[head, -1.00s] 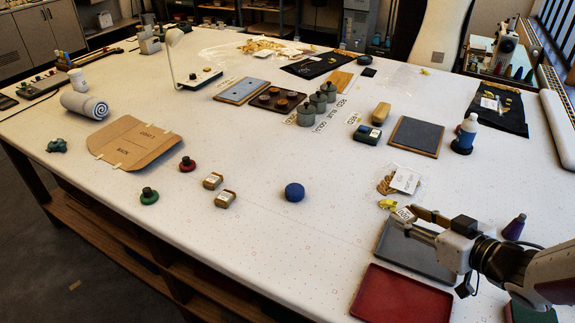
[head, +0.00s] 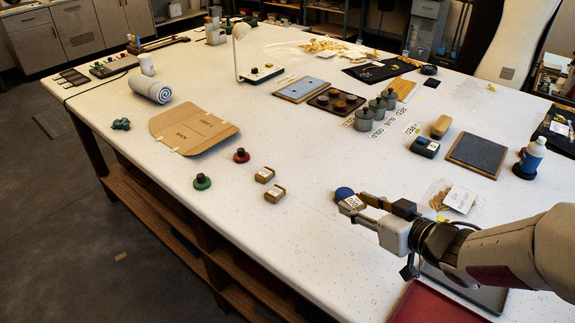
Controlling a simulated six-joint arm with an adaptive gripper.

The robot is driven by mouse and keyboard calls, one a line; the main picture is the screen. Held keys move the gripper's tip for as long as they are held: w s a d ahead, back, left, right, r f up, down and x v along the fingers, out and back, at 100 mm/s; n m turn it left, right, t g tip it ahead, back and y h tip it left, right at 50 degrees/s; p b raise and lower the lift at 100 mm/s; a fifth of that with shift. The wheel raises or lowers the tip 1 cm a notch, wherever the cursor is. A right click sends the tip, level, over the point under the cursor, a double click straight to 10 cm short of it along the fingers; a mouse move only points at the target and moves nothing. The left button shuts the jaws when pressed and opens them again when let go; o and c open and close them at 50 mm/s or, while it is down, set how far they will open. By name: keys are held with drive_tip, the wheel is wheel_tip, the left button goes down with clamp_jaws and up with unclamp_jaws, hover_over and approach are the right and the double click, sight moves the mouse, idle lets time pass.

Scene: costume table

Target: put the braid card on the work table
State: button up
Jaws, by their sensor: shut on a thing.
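My gripper (head: 362,205) is shut on a small card with a white label (head: 352,202), which I take to be the braid card. The card is held at the fingertips above the white work table (head: 300,235). Its lettering is too small to read, and the fingers hide part of it. In the head view the held card overlaps the near side of a round blue disc (head: 343,192). I cannot tell how high the card is above the table top.
Two small brown labelled blocks (head: 264,175) lie left of my gripper, with a red knob (head: 241,155) and a green knob (head: 202,181) beyond. A red tray (head: 435,306) and a grey tray (head: 490,297) lie under my arm. The table's front middle is clear.

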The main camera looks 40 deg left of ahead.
drive_tip(key=s+a+n+g, duration=0.1)
drive_tip(key=s+a, duration=0.7)
drive_tip(key=a, duration=0.3)
drive_tip(key=s+a+n+g, duration=0.1)
drive_tip(key=s+a, duration=0.7)
drive_tip(key=a, duration=0.4)
drive_tip(key=w, duration=0.1)
drive_tip(key=w+m+t, duration=0.1)
drive_tip(key=w, duration=0.1)
drive_tip(key=w+m+t, duration=0.1)
drive_tip(key=shift+w+d+r, duration=0.15)
drive_tip(key=shift+w+r, duration=0.05)
drive_tip(key=shift+r, duration=0.05)
hover_over(251, 224)
drive_tip(key=shift+w+f, duration=0.1)
drive_tip(key=shift+f, duration=3.05)
drive_tip(key=shift+f, duration=1.85)
drive_tip(key=shift+f, duration=0.15)
